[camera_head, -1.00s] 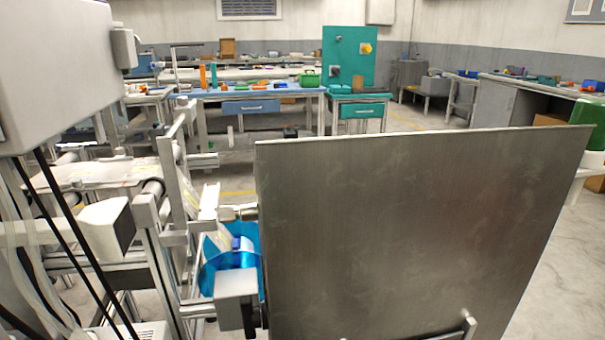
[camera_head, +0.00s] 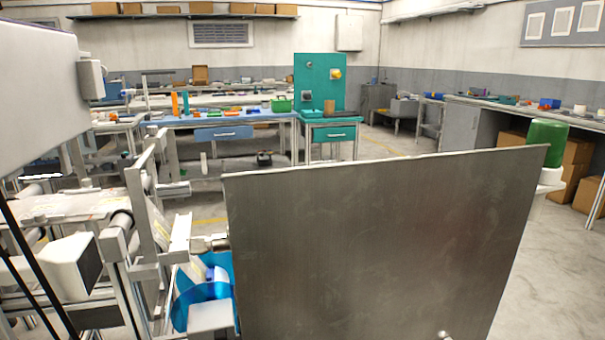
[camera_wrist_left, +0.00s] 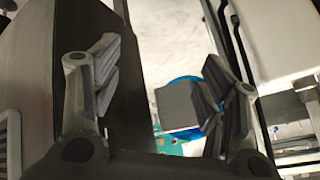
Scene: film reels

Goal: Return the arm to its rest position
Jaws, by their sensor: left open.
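My left gripper (camera_wrist_left: 160,90) shows in the left wrist view with its two fingers spread apart and nothing between them. Beyond the fingers, a blue reel (camera_wrist_left: 185,80) and a grey block (camera_wrist_left: 180,105) show in the gap, apart from the fingertips. In the head view neither gripper shows. There the blue film reel (camera_head: 190,292) sits on the machine frame, left of a large metal panel (camera_head: 380,240), which hides part of it. My right gripper is out of view.
The large metal panel fills the near middle. The machine frame with rollers (camera_head: 120,225) stands at left. A blue workbench (camera_head: 225,120) and a teal cabinet (camera_head: 330,134) stand behind. A green container (camera_head: 547,143) is at right. Open floor (camera_head: 540,250) lies at the right.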

